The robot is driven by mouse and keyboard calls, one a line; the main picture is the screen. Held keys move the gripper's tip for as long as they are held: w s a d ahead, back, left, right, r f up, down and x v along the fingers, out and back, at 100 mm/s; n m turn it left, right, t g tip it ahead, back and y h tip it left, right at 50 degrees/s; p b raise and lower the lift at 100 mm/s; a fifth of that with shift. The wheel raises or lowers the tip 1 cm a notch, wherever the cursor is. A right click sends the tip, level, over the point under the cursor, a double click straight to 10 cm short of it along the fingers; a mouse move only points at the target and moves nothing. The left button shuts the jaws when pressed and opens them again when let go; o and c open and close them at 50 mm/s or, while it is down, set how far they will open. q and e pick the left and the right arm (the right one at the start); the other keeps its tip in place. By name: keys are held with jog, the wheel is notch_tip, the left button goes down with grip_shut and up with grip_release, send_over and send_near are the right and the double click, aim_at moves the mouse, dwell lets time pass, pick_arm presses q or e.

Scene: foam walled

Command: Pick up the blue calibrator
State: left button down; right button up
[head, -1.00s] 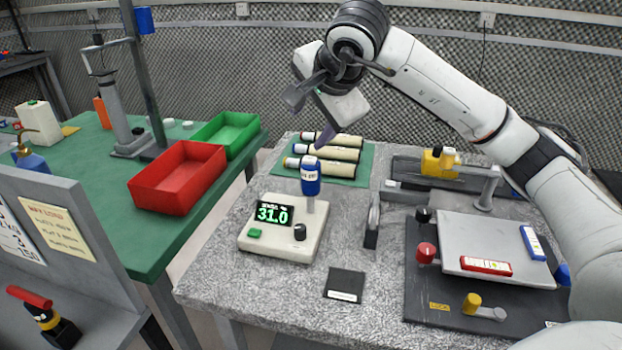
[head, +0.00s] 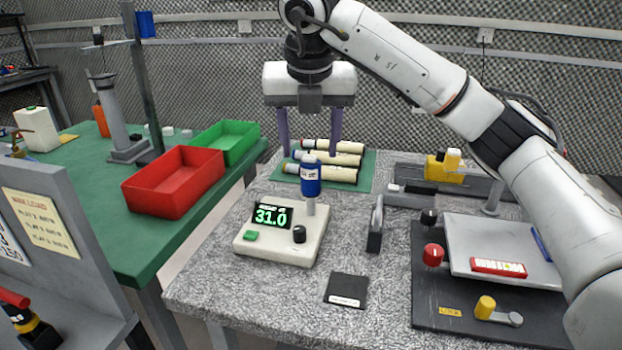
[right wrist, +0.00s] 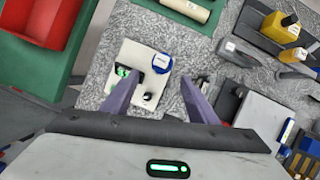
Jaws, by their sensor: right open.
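The blue calibrator (head: 311,178) is a small blue cylinder with a white label band. It stands upright on a thin post of the cream meter box (head: 262,253), which reads 31.0. In the right wrist view it (right wrist: 162,63) shows from above, between and slightly beyond the fingertips. My right gripper (head: 310,150) is open and empty, pointing down with its purple fingers spread. In the head view the fingers hang to either side of the calibrator's line, above and behind it, apart from it. My left gripper is not in view.
Three cream tubes (head: 322,172) lie on a green mat behind the meter. A grey upright plate (head: 376,225) stands to its right. A black pad (head: 346,290) lies in front. A red bin (head: 172,182) and green bin (head: 226,141) stand on the left table.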

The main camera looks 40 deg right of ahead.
aim_at(311, 164)
jog(key=x, duration=0.9)
jog(key=shift+w+d+f+p, duration=0.25)
jog(key=shift+w+d+p, duration=0.05)
jog(key=shift+d, duration=0.05)
jog(key=c, duration=1.1)
